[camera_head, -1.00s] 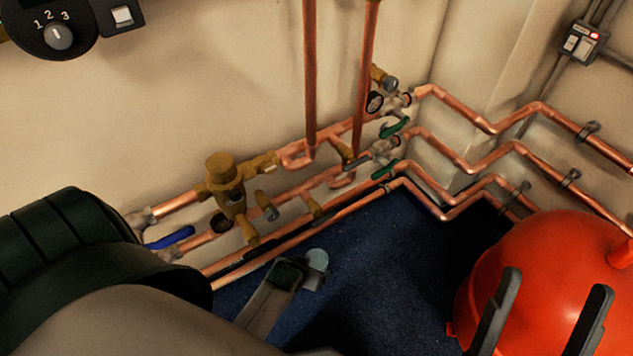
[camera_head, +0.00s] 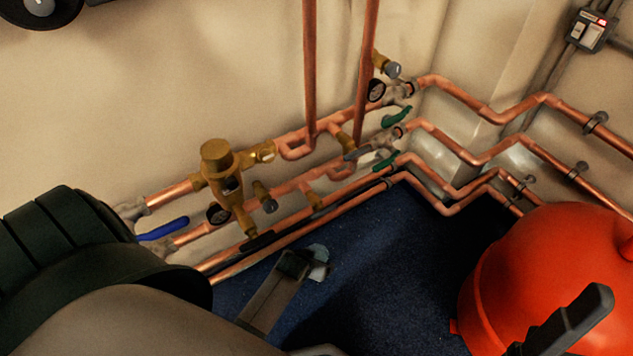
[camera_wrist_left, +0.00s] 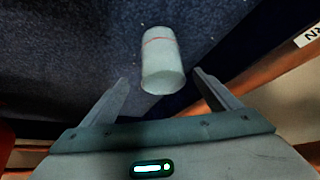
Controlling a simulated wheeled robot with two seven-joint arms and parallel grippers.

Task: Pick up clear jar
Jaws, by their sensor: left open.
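The clear jar (camera_wrist_left: 161,60), pale and cylindrical with a pinkish line near its far end, is on the dark blue floor in the left wrist view. It lies ahead of and between my left fingertips. A gap shows on each side of it. In the head view the jar (camera_head: 320,262) is a small pale shape, partly hidden by my left gripper (camera_head: 303,267). My left gripper is open and empty. At the lower right of the head view, a dark finger of my right gripper (camera_head: 565,325) shows in front of the red tank; its opening is not clear.
Copper pipes (camera_head: 300,238) with brass valves run along the wall close behind the jar. A blue lever (camera_head: 164,229) and green levers (camera_head: 397,117) stick out. A red tank (camera_head: 540,265) stands at right. Blue floor (camera_head: 370,260) is free between the jar and tank.

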